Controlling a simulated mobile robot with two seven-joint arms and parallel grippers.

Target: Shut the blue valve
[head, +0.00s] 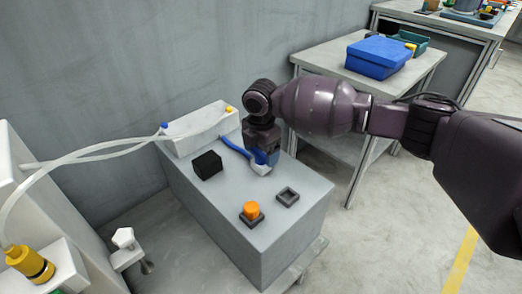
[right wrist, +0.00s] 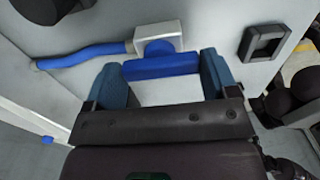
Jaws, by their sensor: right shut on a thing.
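The blue valve shows in the right wrist view as a blue bar handle (right wrist: 162,68) against a small white valve body (right wrist: 158,36). A blue hose (right wrist: 85,55) runs into the body from the left, and the bar lies roughly in line with it. My right gripper (right wrist: 161,64) has its two teal fingers at the two ends of the bar, shut on it. In the head view my right gripper (head: 262,150) points down over the white valve body (head: 261,169) on the grey cabinet top and hides most of the handle. My left gripper is not in view.
The grey cabinet (head: 225,215) also bears a black block (head: 207,165), an orange button (head: 250,210), a dark square frame (head: 288,196) and a white box (head: 200,130) with pale hoses. A table with a blue box (head: 378,57) stands behind right.

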